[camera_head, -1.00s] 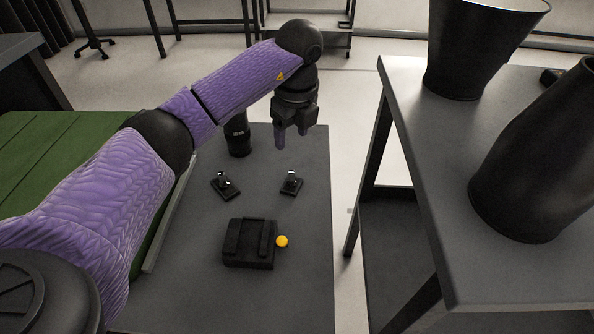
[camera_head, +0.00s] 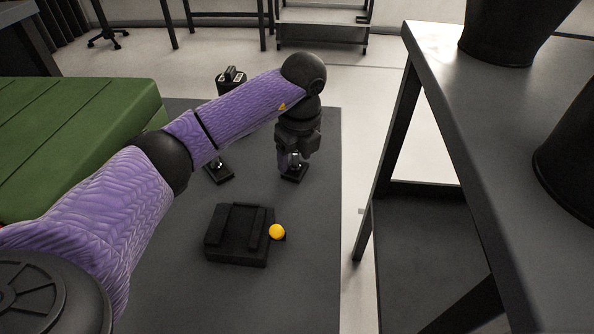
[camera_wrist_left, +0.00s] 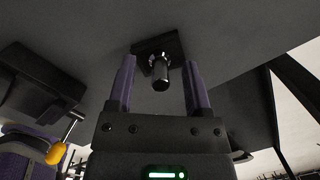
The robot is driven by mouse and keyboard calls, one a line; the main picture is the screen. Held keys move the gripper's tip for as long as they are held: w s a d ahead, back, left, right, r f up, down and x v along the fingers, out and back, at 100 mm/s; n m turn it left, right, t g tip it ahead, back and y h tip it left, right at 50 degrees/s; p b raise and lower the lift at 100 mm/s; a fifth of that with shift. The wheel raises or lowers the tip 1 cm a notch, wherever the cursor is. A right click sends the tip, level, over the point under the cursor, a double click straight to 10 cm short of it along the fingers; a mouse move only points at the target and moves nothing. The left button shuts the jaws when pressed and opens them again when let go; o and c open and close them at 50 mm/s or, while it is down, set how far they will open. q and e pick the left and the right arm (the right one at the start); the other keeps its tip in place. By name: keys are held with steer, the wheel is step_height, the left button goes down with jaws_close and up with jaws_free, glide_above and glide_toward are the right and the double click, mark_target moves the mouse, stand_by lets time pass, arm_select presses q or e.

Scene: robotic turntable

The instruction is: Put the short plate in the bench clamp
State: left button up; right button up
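The bench clamp (camera_head: 222,250) is a black block with two raised jaws and a yellow ball (camera_head: 277,232) at its right side. It also shows at the left of the left wrist view (camera_wrist_left: 35,85). A small black plate with a shiny upright post (camera_head: 294,174) lies on the dark table behind the clamp; the left wrist view shows its post (camera_wrist_left: 160,76). A similar piece (camera_head: 219,173) lies to its left. I cannot tell by length which is the short plate. My left gripper (camera_head: 294,160) is open, fingers either side of the right piece's post, with gaps. My right gripper is not in view.
A dark cylindrical device (camera_head: 231,77) stands behind my left forearm. A green slatted surface (camera_head: 70,130) is at the left. A grey bench (camera_head: 480,110) with large black vessels stands at the right, across a floor gap. The dark table (camera_head: 315,270) is clear in front.

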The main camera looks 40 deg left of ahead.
arm_select(q)
jaws_close()
